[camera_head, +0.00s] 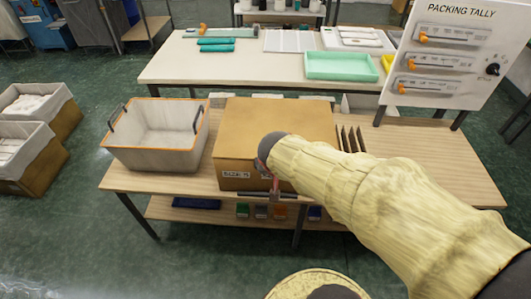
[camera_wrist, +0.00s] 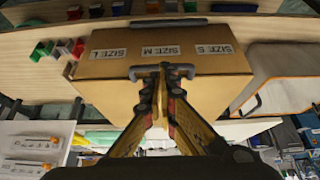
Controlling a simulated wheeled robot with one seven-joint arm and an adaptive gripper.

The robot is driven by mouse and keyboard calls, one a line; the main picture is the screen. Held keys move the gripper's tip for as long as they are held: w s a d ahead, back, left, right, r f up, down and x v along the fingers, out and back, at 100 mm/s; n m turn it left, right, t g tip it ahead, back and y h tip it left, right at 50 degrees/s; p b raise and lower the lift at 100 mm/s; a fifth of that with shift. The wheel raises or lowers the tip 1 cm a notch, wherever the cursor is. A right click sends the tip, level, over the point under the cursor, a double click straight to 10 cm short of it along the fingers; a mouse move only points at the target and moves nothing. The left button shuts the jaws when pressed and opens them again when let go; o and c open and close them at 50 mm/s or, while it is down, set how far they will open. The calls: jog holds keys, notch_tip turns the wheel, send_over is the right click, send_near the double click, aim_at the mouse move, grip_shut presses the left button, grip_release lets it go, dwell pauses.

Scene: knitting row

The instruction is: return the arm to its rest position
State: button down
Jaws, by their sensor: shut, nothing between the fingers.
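My arm, in a pale yellow ribbed sleeve (camera_head: 365,190), reaches from the lower right towards the table. My gripper (camera_head: 274,192) is in front of the brown cardboard box (camera_head: 265,118), and the sleeve and wrist hide part of the box. In the wrist view my gripper (camera_wrist: 164,72) is shut, with its fingertips together and nothing between them. Behind them is the box (camera_wrist: 115,68), with labels for sizes S, M and L. Whether the fingertips touch the box or the grey bar near them, I cannot tell.
A grey bin with orange trim (camera_head: 155,160) stands left of the box. Dark upright dividers (camera_head: 352,138) stand to its right. A packing tally board (camera_head: 445,60) rises at the right. Behind is a pale table (camera_head: 190,70) with a green tray (camera_head: 342,77). Small coloured bins (camera_head: 262,212) sit below.

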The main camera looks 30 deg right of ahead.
jog(key=s+a+r+n+g+y, duration=0.1)
jog(key=s+a+r+n+g, duration=0.2)
jog(key=s, duration=0.4)
jog(key=s+a+r+n+t+y, duration=0.2)
jog(key=s+a+r, duration=0.3)
jog(key=a+r, duration=0.3)
jog(key=shift+r+n+t, duration=0.65)
jog(key=shift+n+t, duration=0.15)
jog(key=shift+n, duration=0.1)
